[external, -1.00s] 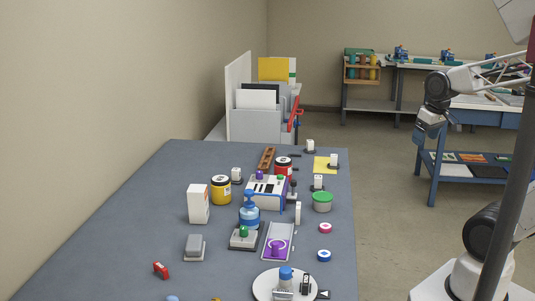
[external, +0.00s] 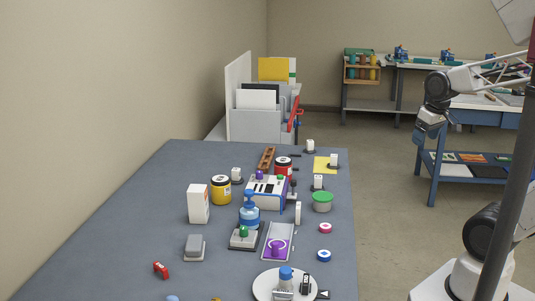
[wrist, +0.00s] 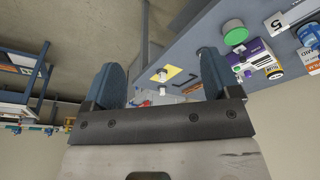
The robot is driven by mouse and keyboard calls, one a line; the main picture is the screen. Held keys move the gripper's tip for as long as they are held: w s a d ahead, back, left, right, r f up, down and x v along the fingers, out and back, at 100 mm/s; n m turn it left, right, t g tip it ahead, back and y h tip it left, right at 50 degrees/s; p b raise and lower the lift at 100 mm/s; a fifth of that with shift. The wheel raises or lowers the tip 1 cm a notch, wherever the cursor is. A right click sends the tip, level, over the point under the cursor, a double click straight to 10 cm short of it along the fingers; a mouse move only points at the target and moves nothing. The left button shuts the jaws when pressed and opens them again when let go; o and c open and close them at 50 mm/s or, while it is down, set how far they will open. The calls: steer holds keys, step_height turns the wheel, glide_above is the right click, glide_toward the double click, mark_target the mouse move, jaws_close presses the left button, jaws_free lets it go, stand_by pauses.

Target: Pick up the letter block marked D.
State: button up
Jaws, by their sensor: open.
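No letter D can be read in either view, so I cannot tell which thing is the D block. Small white blocks on dark bases stand on the table: one at the far end (external: 310,145), one by the yellow sheet (external: 333,160), one nearer the middle (external: 318,181) and one to the left (external: 236,173). Their marks are too small to read. My gripper (external: 430,124) hangs off the table's right side, well apart from them. In the wrist view my gripper (wrist: 160,66) is open, with nothing held between its blue fingers.
The grey table (external: 120,240) is crowded in its middle with a blue pump bottle (external: 249,213), a yellow jar (external: 221,190), a white box (external: 198,204) and a green-lidded tub (external: 322,202). Its left side is clear. A blue workbench (external: 470,170) stands behind my arm.

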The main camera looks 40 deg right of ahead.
steer(key=shift+c, duration=0.2)
steer(key=c, duration=0.4)
steer(key=shift+o, duration=0.2)
steer(key=m+t+y, duration=0.3)
steer(key=m+y, duration=0.8)
steer(key=m, duration=0.8)
glide_above(321, 176)
steer(key=s, duration=1.1)
step_height(321, 176, down, 15)
steer(key=w+d+f+m+t, duration=0.1)
steer(key=w+f+m, duration=0.1)
steer(key=w+d+f+m+t, duration=0.1)
steer(key=w+f+m, duration=0.2)
steer(key=w+d+f+m+t+h, duration=0.1)
steer(key=w+f+m, duration=0.1)
steer(key=shift+w+f+m+t, duration=0.25)
steer(key=shift+w+m+t, duration=0.05)
steer(key=shift+w+t, duration=0.1)
